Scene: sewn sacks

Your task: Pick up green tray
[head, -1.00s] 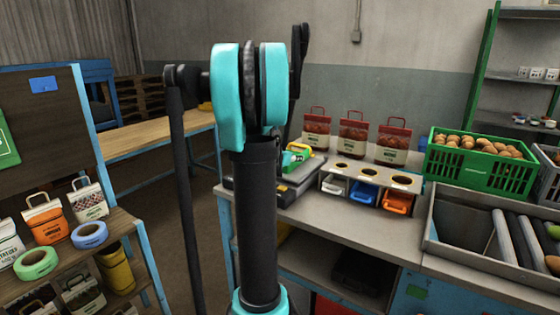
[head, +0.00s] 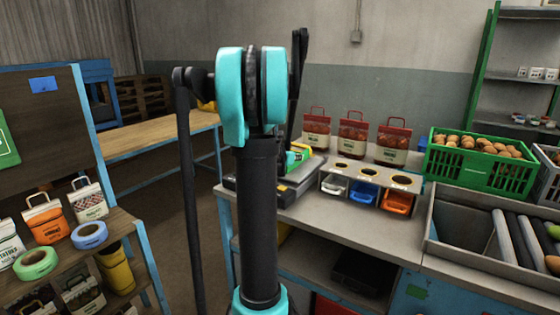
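No plain green tray stands out. A green slatted crate (head: 465,172) full of brown potatoes stands on the bench at right. A small green and yellow object (head: 300,155) sits on a dark scale-like device (head: 283,188), partly hidden behind my arm; I cannot tell whether it is a tray. A grey stand (head: 370,176) with round holes holds white, blue and orange bins. My arm rises through the middle of the view, well left of the green crate. My gripper is not visible.
Three red-topped bags (head: 353,137) stand behind the stand. A grey trough (head: 485,235) with rollers is at the front right. A wooden shelf (head: 75,250) at left carries bags and tape rolls. A wooden table (head: 160,138) is behind; open floor lies between.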

